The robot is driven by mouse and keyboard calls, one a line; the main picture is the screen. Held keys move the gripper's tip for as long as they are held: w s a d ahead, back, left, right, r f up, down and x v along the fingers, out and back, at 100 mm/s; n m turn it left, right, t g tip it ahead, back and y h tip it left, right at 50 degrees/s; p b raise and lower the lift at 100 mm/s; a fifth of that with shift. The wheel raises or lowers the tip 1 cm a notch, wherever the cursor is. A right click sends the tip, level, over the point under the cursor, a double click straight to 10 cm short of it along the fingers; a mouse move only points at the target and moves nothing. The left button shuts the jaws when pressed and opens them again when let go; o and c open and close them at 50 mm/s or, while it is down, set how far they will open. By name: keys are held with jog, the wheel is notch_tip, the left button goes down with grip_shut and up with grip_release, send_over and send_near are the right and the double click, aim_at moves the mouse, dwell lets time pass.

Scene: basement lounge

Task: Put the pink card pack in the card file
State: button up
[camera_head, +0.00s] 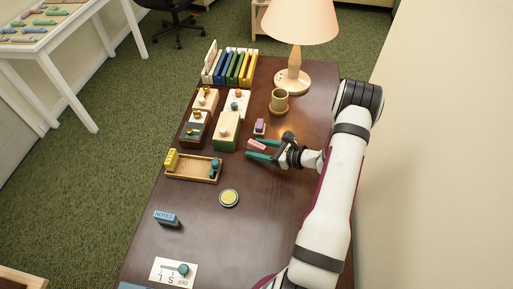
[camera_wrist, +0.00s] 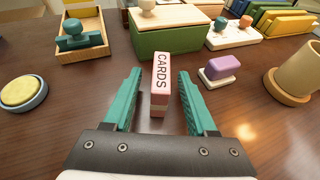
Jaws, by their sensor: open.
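The pink card pack (camera_head: 257,145) stands on the dark table; in the wrist view the pack (camera_wrist: 160,84) is upright, with "CARDS" on its pale upper face. My gripper (camera_head: 248,149) is open, its teal fingers on either side of the pack; in the wrist view the gripper (camera_wrist: 160,75) shows gaps at both sides. Beyond the pack is a green box with a wooden knobbed lid (camera_head: 226,131), also in the wrist view (camera_wrist: 166,40). Other knobbed boxes (camera_head: 207,98) (camera_head: 195,128) stand beside it. I cannot tell which one is the card file.
A purple block on a white base (camera_head: 260,127) and a mug (camera_head: 279,101) stand close by. A lamp (camera_head: 293,78) and a row of coloured folders (camera_head: 237,68) are at the back. A wooden tray (camera_head: 190,178) and a yellow disc (camera_head: 229,198) lie nearer. The table's front right is fairly clear.

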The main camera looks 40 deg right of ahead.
grip_shut()
jog(key=shift+r, duration=0.15)
dwell(0.4)
